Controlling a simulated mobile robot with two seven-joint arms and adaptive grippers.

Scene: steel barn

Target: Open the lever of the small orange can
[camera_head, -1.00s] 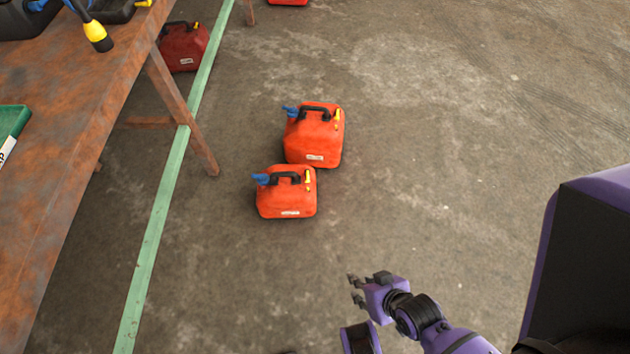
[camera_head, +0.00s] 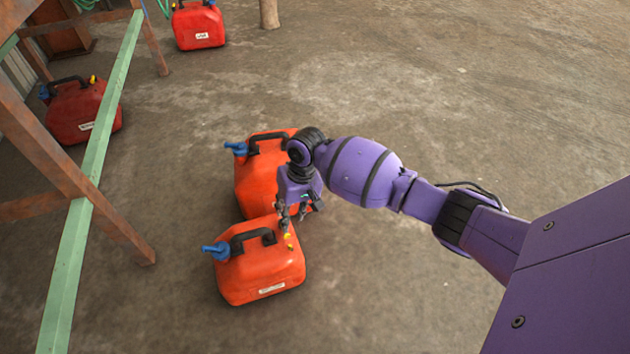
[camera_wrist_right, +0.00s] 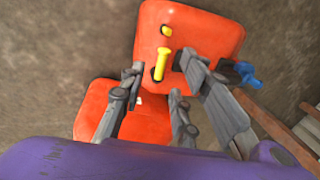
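The small orange can (camera_head: 262,272) stands upright on the concrete floor, with a blue spout (camera_head: 214,250) at its left and a yellow lever (camera_head: 287,238) at the right of its top. My right gripper (camera_head: 294,217) points down just above the lever. In the right wrist view, the small can (camera_wrist_right: 203,32) is at the top, and its yellow lever (camera_wrist_right: 161,64) shows between the spread fingers of the open gripper (camera_wrist_right: 160,78). I cannot tell whether any finger touches the lever. My left gripper is not in view.
A larger orange can (camera_head: 256,182) stands close behind the small one, partly hidden by my right arm. Red cans stand at the back (camera_head: 198,26) and by the rusty table leg (camera_head: 80,110). A green beam (camera_head: 92,185) runs along the left. Floor in front and right is free.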

